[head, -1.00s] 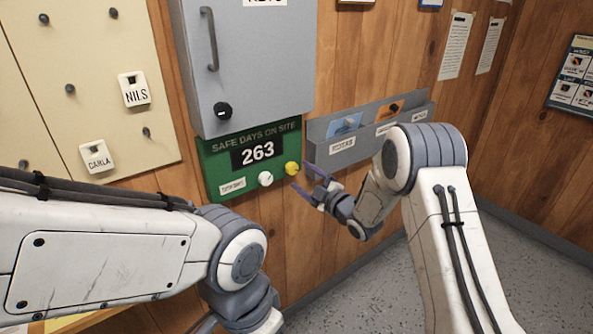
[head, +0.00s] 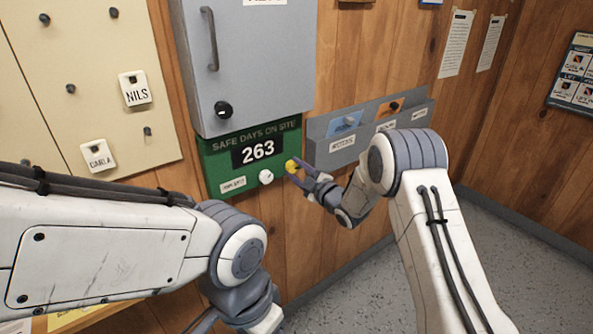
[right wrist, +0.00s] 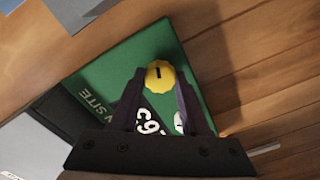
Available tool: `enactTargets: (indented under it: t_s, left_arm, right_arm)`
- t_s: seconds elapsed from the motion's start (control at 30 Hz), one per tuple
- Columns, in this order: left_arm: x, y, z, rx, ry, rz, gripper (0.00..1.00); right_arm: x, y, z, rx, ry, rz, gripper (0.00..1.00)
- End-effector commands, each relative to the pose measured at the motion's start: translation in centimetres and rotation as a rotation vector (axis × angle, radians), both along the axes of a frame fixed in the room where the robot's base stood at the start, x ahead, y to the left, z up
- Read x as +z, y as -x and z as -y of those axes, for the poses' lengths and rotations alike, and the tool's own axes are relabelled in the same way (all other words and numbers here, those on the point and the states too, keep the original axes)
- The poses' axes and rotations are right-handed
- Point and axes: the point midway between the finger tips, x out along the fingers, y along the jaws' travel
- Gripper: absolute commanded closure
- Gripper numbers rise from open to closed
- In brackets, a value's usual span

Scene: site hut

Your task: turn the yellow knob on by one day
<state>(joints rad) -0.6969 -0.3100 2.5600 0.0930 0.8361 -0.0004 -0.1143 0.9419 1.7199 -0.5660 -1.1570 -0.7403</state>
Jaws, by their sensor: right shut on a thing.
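The green safe-days board (head: 214,178) is on the wooden wall and its display (head: 258,150) reads 263. The yellow knob (head: 291,166) is at the board's lower right corner. My right gripper (head: 296,171) is at the knob with a finger on each side, shut on it. In the right wrist view the knob (right wrist: 160,77) sits between the fingertips, with a short dark mark on its face. A white knob (head: 266,177) is just left of it. My left arm comes in from the left; its gripper is out of the picture.
A grey key cabinet (head: 250,60) hangs right above the board. A grey wall rack (head: 368,138) with cards is close on the right. A cream pegboard (head: 95,50) with name tags is at left. The floor (head: 480,240) at right is clear.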

Motion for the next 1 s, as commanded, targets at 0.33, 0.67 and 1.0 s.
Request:
enactTargets:
  t_s: [0.33, 0.67, 1.0]
  left_arm:
    - [-1.1, 0.0, 0.0, 0.000, 0.000, 0.000, 0.32]
    - [-2.2, 0.0, 0.0, 0.000, 0.000, 0.000, 0.32]
    - [-2.7, 0.0, 0.0, 0.000, 0.000, 0.000, 0.32]
  right_arm:
    - [-0.2, 0.0, 0.0, 0.001, -0.109, -0.078, 1.00]
    - [-0.1, 0.0, 0.0, 0.000, -0.312, -0.224, 1.00]
    - [0.0, 0.0, 0.0, -0.001, -0.461, -0.335, 1.00]
